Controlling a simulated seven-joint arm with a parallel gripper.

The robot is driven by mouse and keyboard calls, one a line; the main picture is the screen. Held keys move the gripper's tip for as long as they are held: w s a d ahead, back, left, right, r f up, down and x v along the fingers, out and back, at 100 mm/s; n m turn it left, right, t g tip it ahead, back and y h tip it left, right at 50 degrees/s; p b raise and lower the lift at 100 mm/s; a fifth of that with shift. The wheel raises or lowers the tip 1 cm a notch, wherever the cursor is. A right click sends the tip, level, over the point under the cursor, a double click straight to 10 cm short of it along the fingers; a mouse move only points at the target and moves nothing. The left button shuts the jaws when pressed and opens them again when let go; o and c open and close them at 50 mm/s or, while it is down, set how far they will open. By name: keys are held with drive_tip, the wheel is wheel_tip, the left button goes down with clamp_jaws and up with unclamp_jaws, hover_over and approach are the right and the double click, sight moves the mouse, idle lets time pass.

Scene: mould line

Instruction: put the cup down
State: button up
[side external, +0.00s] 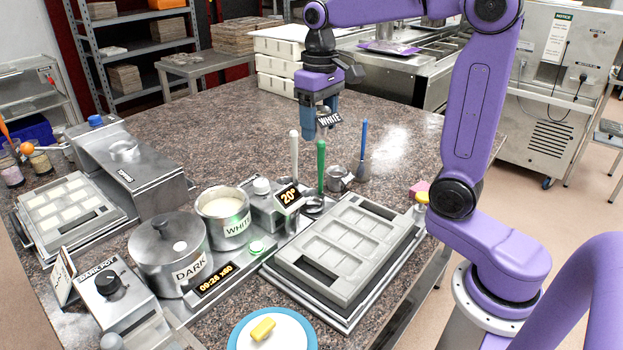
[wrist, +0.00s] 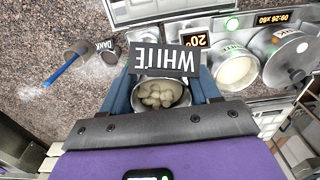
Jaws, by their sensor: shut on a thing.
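The cup (wrist: 161,92) is a small metal cup with pale, lumpy contents. It sits between the blue fingers of my gripper (wrist: 163,98) in the wrist view, and a dark tag (wrist: 165,60) reading WHITE stands at its front. In the side view my gripper (side external: 323,120) is shut on the cup above the stone table (side external: 240,115). There the tag (side external: 329,118) shows, while the cup body is mostly hidden by the fingers and the tag. The gripper points down and looks clear of the table.
Below are a small metal cup (side external: 338,178) and a holder with a blue-handled tool (side external: 363,150). Green (side external: 320,165) and white (side external: 294,150) handles stand nearby. The mould (side external: 345,245), WHITE pot (side external: 223,215) and DARK pot (side external: 168,250) are nearer. The table's far left part is bare.

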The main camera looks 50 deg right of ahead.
drive_tip(key=w+d+n, duration=0.1)
drive_tip(key=w+d, duration=0.6)
drive_tip(key=w, duration=0.2)
drive_tip(key=n, duration=0.2)
hover_over(312, 177)
drive_tip(key=f, duration=0.1)
wheel_tip(312, 177, down, 23)
drive_tip(key=shift+d+r, duration=0.1)
idle(0.4)
drive_tip(key=o, duration=1.1)
wheel_tip(312, 177, up, 12)
